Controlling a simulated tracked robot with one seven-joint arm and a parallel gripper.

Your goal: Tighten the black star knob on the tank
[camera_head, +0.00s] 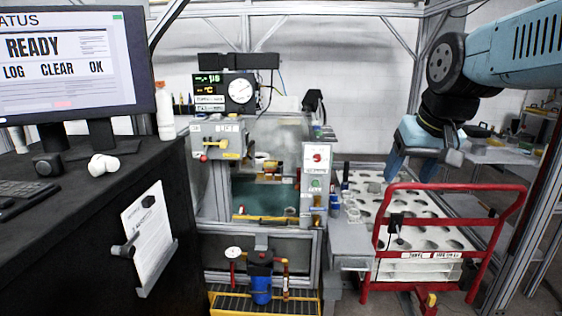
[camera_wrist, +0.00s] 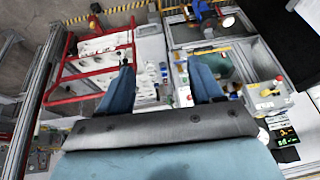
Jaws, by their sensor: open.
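The tank (camera_head: 262,222) stands in the middle of the head view, an open metal-framed bath with teal-green liquid. I cannot clearly make out a black star knob on it. A dark, knob-like shape (camera_head: 313,100) shows at its upper right, too small to identify. My gripper (camera_head: 424,166) hangs to the right of the tank, above the red-railed cart, fingers pointing down. In the wrist view, its two blue fingers (camera_wrist: 163,72) are spread apart with nothing between them. The tank (camera_wrist: 225,66) shows partly behind the right finger there.
A red-railed cart (camera_head: 372,236) with a white holed tray (camera_head: 425,212) stands below my gripper. A control panel (camera_head: 316,172) with red and green buttons stands between cart and tank. A black desk with a monitor (camera_head: 75,65) fills the left.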

